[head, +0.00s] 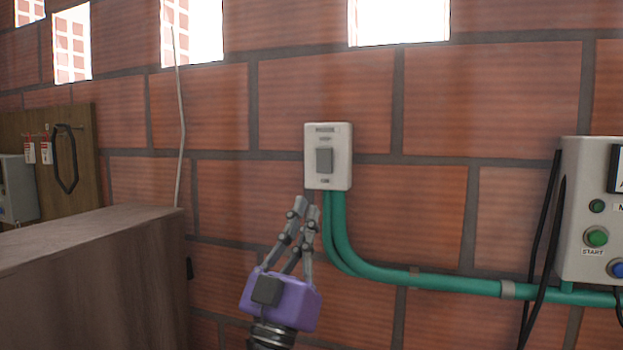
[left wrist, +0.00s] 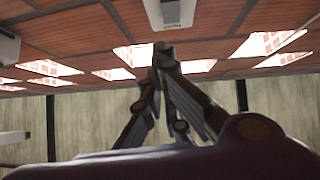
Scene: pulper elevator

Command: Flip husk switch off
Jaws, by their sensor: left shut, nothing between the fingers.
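The husk switch (head: 325,160) is a grey rocker on a white wall box (head: 343,135) fixed to the brick wall. Small labels sit above and below the rocker. My left gripper (head: 305,206), with a purple body and grey fingers, is just below the box, its fingertips pointing up. The fingers are shut and empty. In the left wrist view the shut fingertips (left wrist: 163,48) are just below a white box (left wrist: 169,12) on the wall. I cannot tell from the head view how far the fingertips are from the wall. My right gripper is not in view.
Green conduits (head: 400,279) run from the switch box down and right to a control box (head: 588,210) with a green start button. A wooden cabinet (head: 100,270) stands at the lower left. A tool board (head: 85,150) hangs behind it. The wall around the switch is clear.

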